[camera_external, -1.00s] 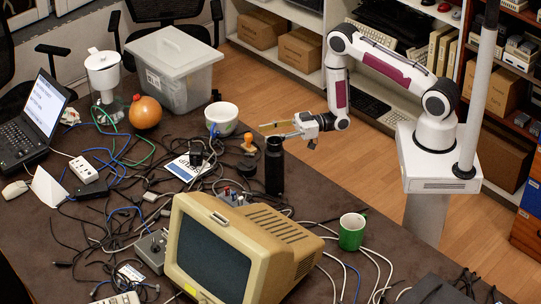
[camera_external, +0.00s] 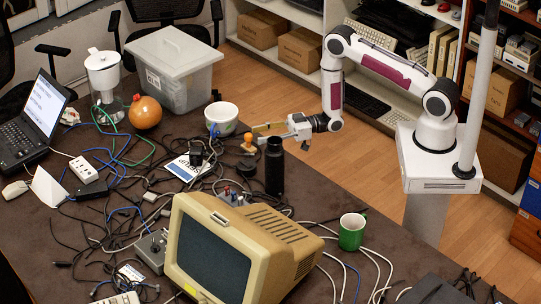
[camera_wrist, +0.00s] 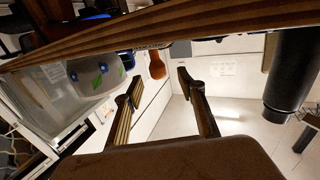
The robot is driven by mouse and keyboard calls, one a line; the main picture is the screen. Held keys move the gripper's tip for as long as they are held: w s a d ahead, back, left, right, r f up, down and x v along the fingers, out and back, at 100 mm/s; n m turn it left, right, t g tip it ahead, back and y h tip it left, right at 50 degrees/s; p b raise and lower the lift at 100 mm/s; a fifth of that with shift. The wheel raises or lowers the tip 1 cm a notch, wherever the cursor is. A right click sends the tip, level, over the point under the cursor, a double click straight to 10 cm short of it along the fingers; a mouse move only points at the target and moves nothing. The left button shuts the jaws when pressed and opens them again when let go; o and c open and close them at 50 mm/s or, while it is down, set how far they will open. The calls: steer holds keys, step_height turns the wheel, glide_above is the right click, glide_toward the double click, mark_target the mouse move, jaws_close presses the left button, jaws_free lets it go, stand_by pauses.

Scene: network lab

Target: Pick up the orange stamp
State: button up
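The orange stamp (camera_external: 248,143) stands upright on the dark table, right of the white bowl and left of the black bottle (camera_external: 274,168). My gripper (camera_external: 262,134) is just right of the stamp, behind the bottle, pointing left at low height. In the wrist view, which looks upside down, the two fingers of my gripper (camera_wrist: 162,98) are spread apart with nothing between them. The stamp's orange handle (camera_wrist: 157,64) shows beyond the fingertips, roughly between them. I cannot tell the exact gap to it.
The bottle stands close to my gripper; it also shows at the right of the wrist view (camera_wrist: 293,70). The white bowl (camera_external: 222,119) is left of the stamp. Cables and a black adapter (camera_external: 196,155) lie nearby. The table edge (camera_wrist: 120,40) crosses the wrist view's top.

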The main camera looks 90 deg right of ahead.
mark_target(249, 135)
steer(key=shift+x, duration=2.6)
steer(key=shift+d, duration=0.15)
steer(key=shift+c, duration=0.5)
jaws_close()
